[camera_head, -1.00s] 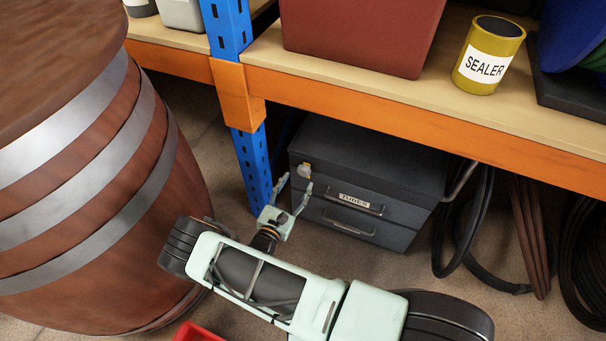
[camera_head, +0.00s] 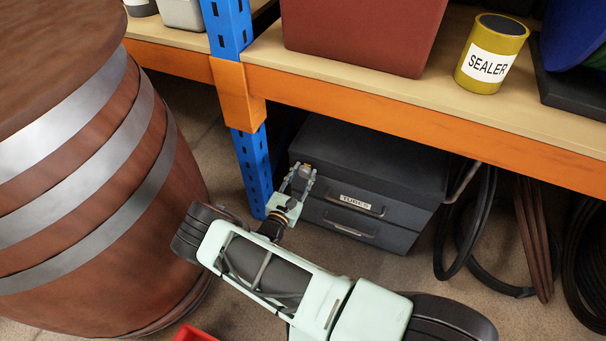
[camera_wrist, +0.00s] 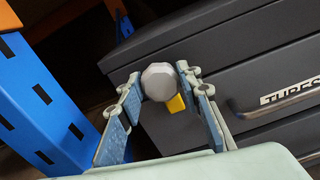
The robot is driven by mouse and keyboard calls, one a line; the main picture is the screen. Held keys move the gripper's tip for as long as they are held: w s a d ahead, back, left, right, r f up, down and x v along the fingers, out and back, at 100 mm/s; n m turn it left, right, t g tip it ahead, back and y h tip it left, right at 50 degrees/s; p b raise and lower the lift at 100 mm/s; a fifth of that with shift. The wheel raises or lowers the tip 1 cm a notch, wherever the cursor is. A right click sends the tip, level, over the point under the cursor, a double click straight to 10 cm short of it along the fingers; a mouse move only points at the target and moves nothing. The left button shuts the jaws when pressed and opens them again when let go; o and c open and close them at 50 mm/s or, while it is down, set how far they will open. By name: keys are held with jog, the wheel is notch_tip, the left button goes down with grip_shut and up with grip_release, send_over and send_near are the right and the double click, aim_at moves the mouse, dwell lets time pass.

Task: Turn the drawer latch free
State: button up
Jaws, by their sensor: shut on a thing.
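The dark grey drawer cabinet (camera_head: 372,158) stands on the floor under the shelf, with two drawers; the upper one has a "TUBES" label (camera_head: 355,201) and a bar handle. The drawer latch (camera_wrist: 160,82) is a grey many-sided knob with a yellow tab pointing down and slightly right, at the upper left of the cabinet front. My gripper (camera_head: 303,174) reaches the cabinet's upper left corner. In the wrist view its two fingers stand either side of the knob, shut on it. In the head view the fingers partly hide the latch.
A blue rack post (camera_head: 252,165) stands close left of the cabinet, and the orange shelf beam (camera_head: 430,118) runs above it. A large wooden barrel (camera_head: 90,190) fills the left. Black hoses (camera_head: 480,225) hang right of the cabinet. A red object (camera_head: 193,333) lies at the bottom edge.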

jog(key=shift+c, duration=1.1)
jog(key=shift+n, duration=0.3)
jog(key=shift+f+n+b, duration=0.1)
jog(key=shift+n+b, duration=0.25)
jog(key=shift+n, duration=0.15)
jog(key=n+b, duration=0.1)
jog(key=n, duration=0.6)
jog(key=shift+a+b, duration=0.1)
jog(key=shift+b, duration=0.3)
jog(key=n, duration=0.4)
jog(key=shift+f+n+b, duration=0.1)
jog(key=shift+n+b, duration=0.2)
jog(key=shift+b, duration=0.1)
jog(key=n, duration=0.4)
jog(key=shift+n+b, duration=0.3)
jog(key=shift+b, duration=0.05)
